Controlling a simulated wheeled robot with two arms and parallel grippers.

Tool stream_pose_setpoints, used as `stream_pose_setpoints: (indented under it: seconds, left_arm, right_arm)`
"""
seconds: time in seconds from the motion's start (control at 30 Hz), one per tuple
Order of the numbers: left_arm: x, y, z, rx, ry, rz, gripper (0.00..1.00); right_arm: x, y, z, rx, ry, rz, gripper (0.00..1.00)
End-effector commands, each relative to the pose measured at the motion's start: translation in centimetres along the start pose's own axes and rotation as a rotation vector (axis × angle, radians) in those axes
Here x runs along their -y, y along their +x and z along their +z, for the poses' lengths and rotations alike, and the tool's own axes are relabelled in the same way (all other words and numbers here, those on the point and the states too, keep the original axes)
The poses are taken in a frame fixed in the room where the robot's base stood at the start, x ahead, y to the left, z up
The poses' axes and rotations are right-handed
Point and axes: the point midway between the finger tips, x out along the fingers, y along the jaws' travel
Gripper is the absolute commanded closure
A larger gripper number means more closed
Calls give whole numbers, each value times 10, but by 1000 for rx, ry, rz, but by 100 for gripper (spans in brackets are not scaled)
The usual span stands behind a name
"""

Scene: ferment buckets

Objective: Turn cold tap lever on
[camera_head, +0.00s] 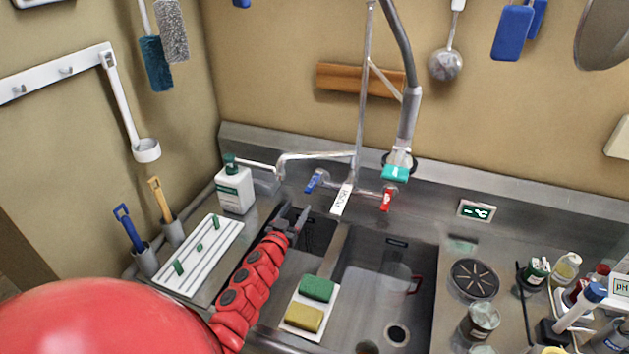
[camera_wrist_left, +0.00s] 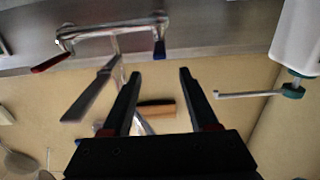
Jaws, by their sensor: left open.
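The cold tap lever is the blue one (camera_head: 311,183) on the left of the wall tap (camera_head: 325,157); the hot one is a red lever (camera_head: 386,201) on the right. My left gripper (camera_head: 294,212) is just below and left of the blue lever, apart from it, over the sink's back left corner. In the left wrist view the picture is upside down; my left gripper (camera_wrist_left: 160,73) shows two spread, empty fingers, with the blue lever (camera_wrist_left: 159,49) just beyond the gap between their tips. The red lever (camera_wrist_left: 50,62) lies farther left there. My right gripper is out of view.
A white soap bottle (camera_head: 235,187) stands left of the tap. Green and yellow sponges (camera_head: 317,288) lie on a white board between the basins. A spray hose (camera_head: 409,115) hangs above the tap's right side. A white drying rack (camera_head: 200,256) lies left of my arm.

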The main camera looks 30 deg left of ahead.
Motion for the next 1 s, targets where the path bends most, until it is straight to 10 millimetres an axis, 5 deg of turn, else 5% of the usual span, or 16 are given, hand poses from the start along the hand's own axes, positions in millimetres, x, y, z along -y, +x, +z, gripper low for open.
stream_pose_setpoints:
  seconds: [0.4, 1.0]
  left_arm:
    - [1, 63, -1, 2, -5, -4, 40]
    - [3, 134, 3, 0, -7, -8, 40]
  right_arm:
    - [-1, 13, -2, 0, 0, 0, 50]
    - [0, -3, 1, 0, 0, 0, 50]
